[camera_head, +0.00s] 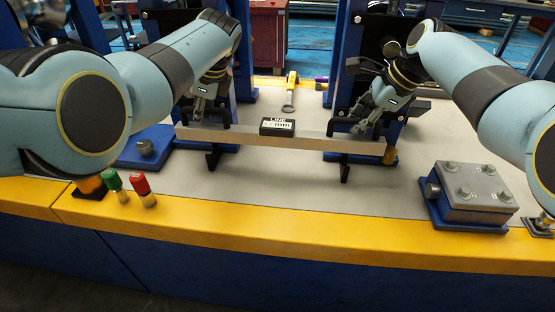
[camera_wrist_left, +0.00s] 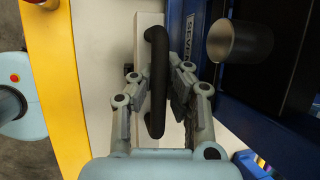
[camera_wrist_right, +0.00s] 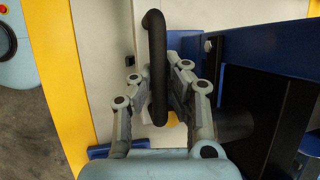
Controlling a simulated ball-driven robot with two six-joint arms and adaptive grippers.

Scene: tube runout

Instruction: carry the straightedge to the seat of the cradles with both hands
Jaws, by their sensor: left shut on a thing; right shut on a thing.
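The straightedge (camera_head: 270,141) is a long pale bar running left to right across the bench in the head view. It also shows in the left wrist view (camera_wrist_left: 148,25). My left gripper (camera_head: 198,110) is shut on the bar's left black handle (camera_wrist_left: 157,45). My right gripper (camera_head: 361,125) is shut on its right black handle (camera_wrist_right: 155,32). Two black cradles, left (camera_head: 213,160) and right (camera_head: 344,170), show below the bar, which partly hides them. I cannot tell whether the bar touches them. The bar looks roughly level.
A small black "LINE mm" readout (camera_head: 277,127) appears at the bar's middle. Blue columns stand behind both grippers. A grey block on a blue base (camera_head: 470,190) is at right. Green (camera_head: 112,180) and red (camera_head: 141,184) pieces stand front left. The front middle bench is clear.

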